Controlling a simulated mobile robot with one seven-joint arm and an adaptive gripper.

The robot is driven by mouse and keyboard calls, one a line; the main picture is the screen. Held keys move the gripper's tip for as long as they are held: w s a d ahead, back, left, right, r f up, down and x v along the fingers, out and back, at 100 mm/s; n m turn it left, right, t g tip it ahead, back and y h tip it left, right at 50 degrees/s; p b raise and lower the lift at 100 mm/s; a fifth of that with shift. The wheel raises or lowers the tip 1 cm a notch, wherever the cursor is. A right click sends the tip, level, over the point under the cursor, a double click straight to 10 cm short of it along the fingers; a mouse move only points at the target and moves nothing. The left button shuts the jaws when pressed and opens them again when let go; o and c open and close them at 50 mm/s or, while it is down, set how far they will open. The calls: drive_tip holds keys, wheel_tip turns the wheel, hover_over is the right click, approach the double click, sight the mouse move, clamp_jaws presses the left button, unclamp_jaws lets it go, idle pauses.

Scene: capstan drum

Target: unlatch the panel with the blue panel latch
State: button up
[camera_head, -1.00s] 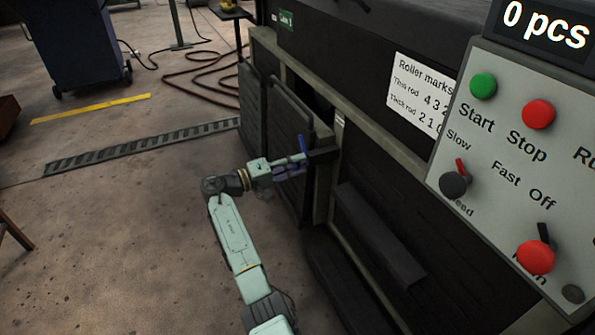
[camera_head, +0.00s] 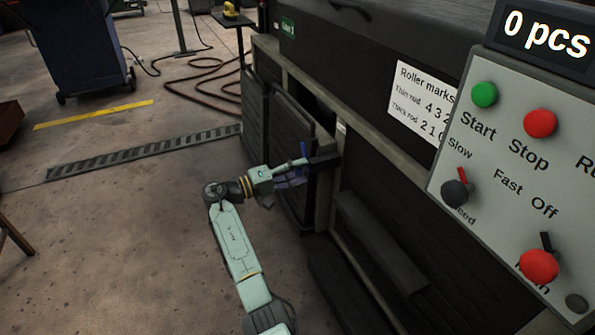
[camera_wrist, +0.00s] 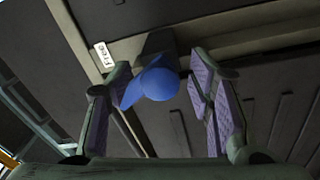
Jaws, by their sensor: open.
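The blue panel latch (camera_wrist: 157,83) shows in the wrist view as a rounded blue handle on a dark block, at the frame of the machine. Its blue part also shows in the head view (camera_head: 304,150), at the edge of a dark ribbed panel (camera_head: 290,118). My gripper (camera_wrist: 160,77) is open, with one purple-padded finger on each side of the blue handle. I cannot tell whether either pad touches it. In the head view my gripper (camera_head: 297,172) is at the latch and partly covers it.
A white label reading "Free" (camera_wrist: 104,56) is on the frame left of the latch in the wrist view. A dark ledge (camera_head: 380,240) sticks out right of my gripper. A control box (camera_head: 500,175) stands at the right.

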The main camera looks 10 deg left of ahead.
drive_tip(key=v, duration=1.2)
drive_tip(key=shift+c, duration=0.4)
